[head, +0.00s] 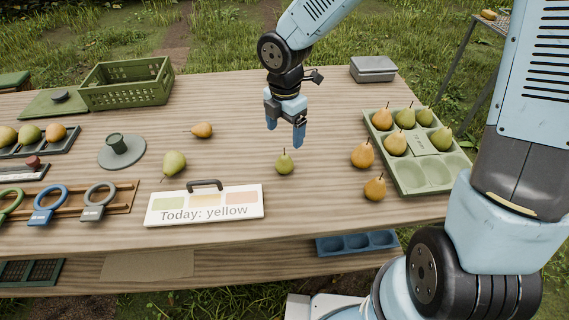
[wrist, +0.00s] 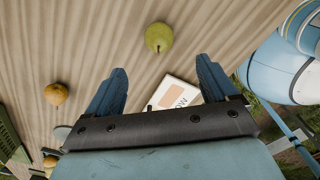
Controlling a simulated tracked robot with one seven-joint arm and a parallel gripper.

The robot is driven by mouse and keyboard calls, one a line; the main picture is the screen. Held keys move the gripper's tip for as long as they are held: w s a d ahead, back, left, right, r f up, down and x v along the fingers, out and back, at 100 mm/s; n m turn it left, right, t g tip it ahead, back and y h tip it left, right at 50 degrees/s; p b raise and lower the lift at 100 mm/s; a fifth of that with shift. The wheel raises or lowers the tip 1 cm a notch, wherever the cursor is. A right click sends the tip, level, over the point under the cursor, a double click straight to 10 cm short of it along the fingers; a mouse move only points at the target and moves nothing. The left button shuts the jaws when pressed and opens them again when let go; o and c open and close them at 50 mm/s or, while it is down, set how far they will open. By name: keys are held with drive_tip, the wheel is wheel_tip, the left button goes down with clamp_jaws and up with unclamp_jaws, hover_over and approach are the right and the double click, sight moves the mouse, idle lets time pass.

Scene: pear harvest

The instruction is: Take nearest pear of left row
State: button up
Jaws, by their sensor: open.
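Loose pears lie on the wooden table. A small green pear (head: 285,168) stands upright just below and nearer than my gripper; it also shows in the wrist view (wrist: 159,37), beyond the fingertips. To the right stand two orange-yellow pears, one farther back (head: 363,154) and one nearer (head: 375,188). My gripper (head: 285,132) hangs fingers-down above the table, open and empty, touching no pear.
A green tray (head: 436,188) holds several pears and has empty hollows. A white sign (head: 160,210) reads "Today: yellow". At left are a dark tray with pears (head: 70,142), a grey disc with a green knob (head: 130,160) and ringed tools (head: 98,200). A green crate (head: 125,92) stands behind.

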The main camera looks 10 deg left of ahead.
sight(284, 155)
wheel_tip(284, 155, down, 12)
drive_tip(key=shift+w, duration=0.1)
idle(0.6)
drive_tip(key=c, duration=1.2)
drive_tip(key=shift+o, duration=0.2)
drive_tip(key=shift+r, duration=0.1)
